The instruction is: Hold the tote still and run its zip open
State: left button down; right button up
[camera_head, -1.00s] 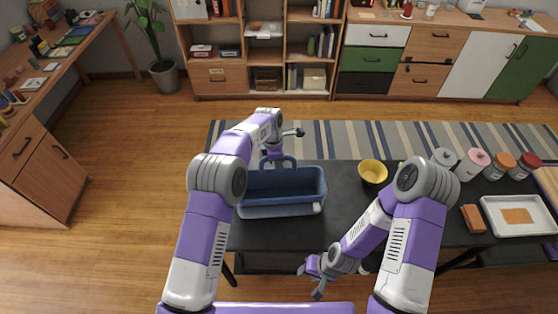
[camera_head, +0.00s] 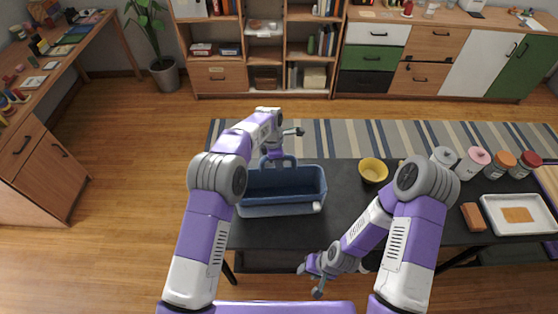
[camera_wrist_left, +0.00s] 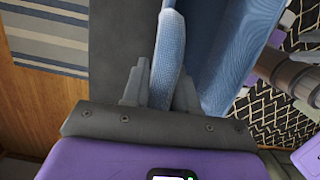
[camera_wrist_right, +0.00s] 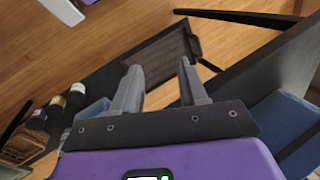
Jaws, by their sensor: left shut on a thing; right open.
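The blue tote (camera_head: 281,186) stands upright on the dark table, with its inside showing from above. A small pale tab (camera_head: 317,206) sits at its front right corner; I cannot tell whether it is the zip pull. My left gripper (camera_head: 274,157) is at the tote's far side, shut on the handle; the left wrist view shows the blue handle (camera_wrist_left: 168,50) between its fingers (camera_wrist_left: 160,92). My right gripper (camera_head: 311,278) is open and empty, in front of the table's near edge and below the tote in the picture. Its fingers (camera_wrist_right: 158,78) are apart with nothing between them.
A yellow bowl (camera_head: 373,170) stands right of the tote on the dark table (camera_head: 270,234). Several lidded jars (camera_head: 478,162), an orange-brown block (camera_head: 472,216) and a white tray (camera_head: 494,226) are farther right. Dark bottles (camera_wrist_right: 58,103) show in the right wrist view.

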aim_at(317, 207)
jog(key=shift+o, duration=0.6)
jog(key=w+d+r, duration=0.1)
jog(key=w+r, duration=0.1)
jog(key=w, duration=0.1)
jog(key=w+d+r+n+h, duration=0.1)
jog(key=w, duration=0.3)
jog(key=w+d+r+n+h, duration=0.1)
jog(key=w+r, duration=0.1)
jog(key=w, duration=0.2)
jog(key=shift+w+r+g, duration=0.2)
jog(key=shift+r+g, duration=0.1)
jog(key=shift+r, duration=0.05)
jog(key=w+r+n+h, duration=0.1)
jog(key=w+r, duration=0.3)
jog(key=r, duration=0.4)
jog(key=w+r+h, duration=0.1)
jog(key=w+r, duration=0.3)
jog(key=r, duration=0.4)
notch_tip(317, 207, down, 12)
jog(key=shift+r, duration=0.15)
grip_shut()
